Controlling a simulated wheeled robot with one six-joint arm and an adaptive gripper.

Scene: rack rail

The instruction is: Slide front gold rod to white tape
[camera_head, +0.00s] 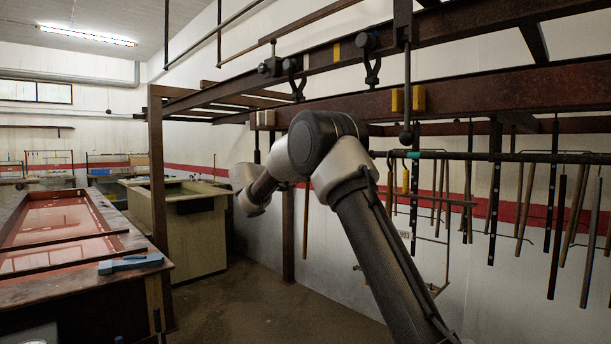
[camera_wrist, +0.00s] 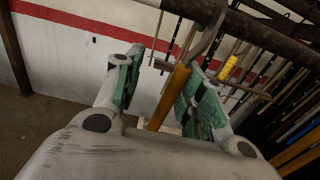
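In the wrist view a gold rod (camera_wrist: 171,95) hangs at a tilt between the two green-padded fingers of my gripper (camera_wrist: 163,88). The fingers stand apart. The rod looks nearer the right finger, and I cannot tell whether it touches. A grey metal hook (camera_wrist: 212,33) above it runs up to a dark rail (camera_wrist: 250,25). In the head view two gold pieces, (camera_head: 390,188) and (camera_head: 405,180), hang beside my arm; I cannot tell which is the front rod. Two whitish bands (camera_head: 265,118) on the beam may be the white tape. My gripper is hidden there.
Yellow blocks (camera_head: 408,99) sit on the rusty beam (camera_head: 480,92). Teal tape (camera_head: 425,155) marks the rail on the right, where several dark rods (camera_head: 556,235) hang. Another yellow piece (camera_wrist: 228,67) hangs past the right finger. A post (camera_head: 157,170) stands at left.

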